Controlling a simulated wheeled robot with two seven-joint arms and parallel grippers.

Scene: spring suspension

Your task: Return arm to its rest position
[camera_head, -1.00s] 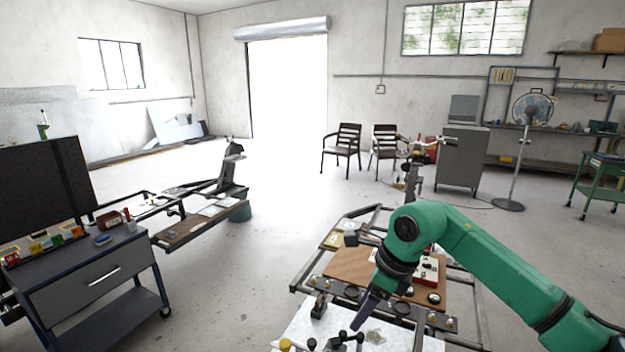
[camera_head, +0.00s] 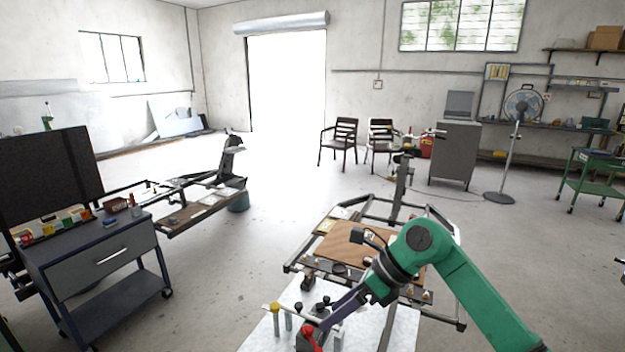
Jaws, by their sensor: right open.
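My right arm, green with a dark wrist, comes in from the lower right. Its gripper (camera_head: 332,316) points down and to the left over the white-topped table (camera_head: 262,334) at the bottom. A purple-grey finger shows, and the jaws are open. No held object can be made out. The fingertips are near a red-topped item (camera_head: 311,337) and small dark knobs; whether they touch is unclear. My left gripper is not in view.
A metal frame with a brown board (camera_head: 345,243) stands behind the white table, partly hidden by my arm. A yellow-topped post (camera_head: 275,308) stands on the table. A dark drawer cart (camera_head: 95,262) is at the left. The floor between is clear.

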